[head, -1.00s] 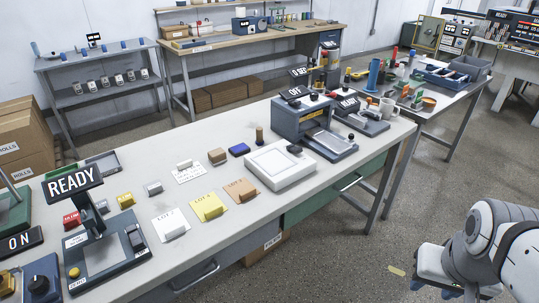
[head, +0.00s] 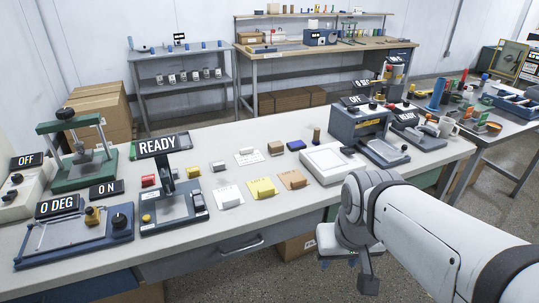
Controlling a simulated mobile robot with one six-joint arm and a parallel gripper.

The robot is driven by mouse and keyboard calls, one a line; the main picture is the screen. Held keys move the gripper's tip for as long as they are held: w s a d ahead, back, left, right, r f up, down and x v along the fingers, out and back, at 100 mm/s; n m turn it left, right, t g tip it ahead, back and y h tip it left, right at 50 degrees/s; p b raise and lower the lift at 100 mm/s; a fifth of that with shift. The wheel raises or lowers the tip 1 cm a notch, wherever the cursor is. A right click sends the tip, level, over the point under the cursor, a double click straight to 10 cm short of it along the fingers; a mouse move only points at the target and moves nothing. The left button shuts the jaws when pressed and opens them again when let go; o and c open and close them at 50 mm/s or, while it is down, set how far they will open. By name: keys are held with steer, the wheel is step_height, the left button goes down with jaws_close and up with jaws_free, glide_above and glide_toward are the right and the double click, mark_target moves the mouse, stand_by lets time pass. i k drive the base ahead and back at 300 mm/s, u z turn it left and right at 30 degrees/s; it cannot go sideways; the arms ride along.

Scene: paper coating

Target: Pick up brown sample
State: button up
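A tan-brown block (head: 293,179) sits on an orange-tan card (head: 303,186) near the front edge of the white bench. A second, plain brown block (head: 275,148) stands farther back with no card under it. I cannot tell which of the two is the brown sample. My gripper (head: 352,268) is at the lower right, in front of the bench edge and apart from both blocks. Its fingers are small and partly hidden by my arm, so its opening does not show clearly.
A yellow block on a yellow card (head: 261,189) and a white block on a white card (head: 229,197) lie to the left. A white tray (head: 333,161) and a grey machine (head: 358,130) stand to the right. A READY press (head: 170,205) is farther left.

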mark_target(293, 176)
steer(key=i, duration=1)
steer(key=u, duration=0.05)
